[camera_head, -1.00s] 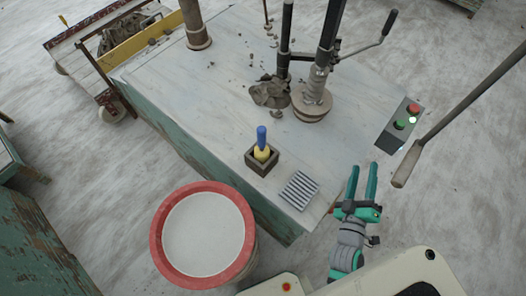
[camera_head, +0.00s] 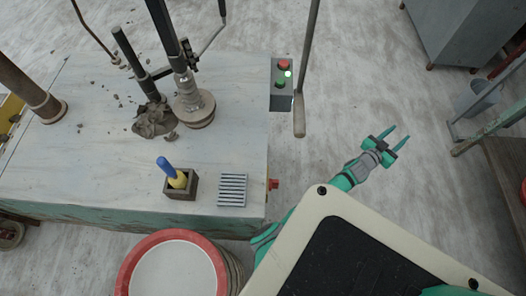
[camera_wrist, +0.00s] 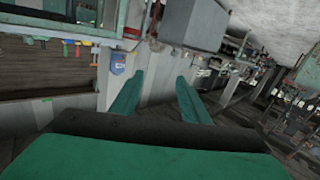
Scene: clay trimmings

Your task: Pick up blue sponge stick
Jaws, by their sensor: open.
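The blue sponge stick (camera_head: 165,164) has a blue handle and a yellow lower part (camera_head: 178,180). It stands tilted in a small dark square holder (camera_head: 181,193) near the front edge of the worktable; its lower end is hidden inside the holder. My gripper (camera_head: 399,138) is open and empty, out over the floor to the right of the table and well apart from the stick. In the wrist view its two green fingers (camera_wrist: 158,92) are spread, with nothing between them. The stick does not show in the wrist view.
A ribbed grey block (camera_head: 232,190) lies right of the holder on the table (camera_head: 100,180). A press column (camera_head: 190,85), clay lump (camera_head: 155,118) and button box (camera_head: 282,84) stand farther back. A long lever (camera_head: 303,90) rises beyond the table's right side. A red-rimmed bucket (camera_head: 165,238) stands in front.

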